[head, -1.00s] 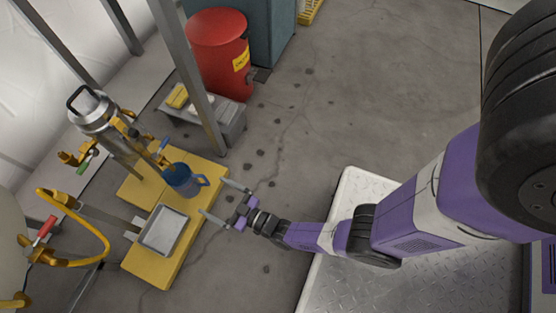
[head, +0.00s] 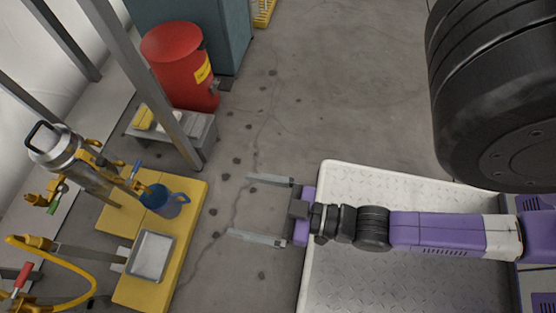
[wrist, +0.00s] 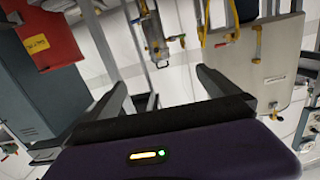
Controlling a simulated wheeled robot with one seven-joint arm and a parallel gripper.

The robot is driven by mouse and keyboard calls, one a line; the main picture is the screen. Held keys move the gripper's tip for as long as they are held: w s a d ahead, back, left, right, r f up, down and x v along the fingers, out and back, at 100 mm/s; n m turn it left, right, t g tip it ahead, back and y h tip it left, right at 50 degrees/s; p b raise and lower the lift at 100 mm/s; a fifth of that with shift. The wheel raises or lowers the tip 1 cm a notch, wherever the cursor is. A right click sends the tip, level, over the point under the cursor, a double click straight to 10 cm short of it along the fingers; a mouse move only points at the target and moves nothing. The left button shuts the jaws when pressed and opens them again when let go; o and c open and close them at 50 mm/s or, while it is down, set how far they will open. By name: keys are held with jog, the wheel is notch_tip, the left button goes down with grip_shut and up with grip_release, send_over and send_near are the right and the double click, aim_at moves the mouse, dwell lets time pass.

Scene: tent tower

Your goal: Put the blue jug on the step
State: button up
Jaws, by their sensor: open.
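The blue jug (head: 163,203) stands upright on a yellow platform (head: 186,225) at the lower left of the head view, its handle toward the right. It stands by the yellow taps, near a metal tray. A low grey step-like box (head: 200,133) stands behind the platform, with a yellow item on it. I cannot tell for certain which of these is the step. My gripper (head: 240,206) is open and empty, to the right of the jug and apart from it, its fingers pointing left. The wrist view shows the spread fingers (wrist: 160,82); I cannot make out the jug there.
A metal tray (head: 151,257) lies on the platform in front of the jug. A steel canister (head: 62,152) with taps stands behind left. A grey post (head: 150,90) rises near the grey box, with a red drum (head: 180,70) beyond. Floor right of the platform is clear.

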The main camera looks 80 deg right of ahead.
jog(key=s+r+g, duration=0.2)
jog(key=s+r, duration=0.3)
jog(key=r, duration=0.1)
jog(key=shift+s+d+r+n, duration=0.2)
jog(key=shift+s+d+n, duration=0.1)
jog(key=shift+s+d, duration=0.05)
notch_tip(320, 180, up, 42)
jog(key=p, duration=4.1)
jog(key=shift+f, duration=0.25)
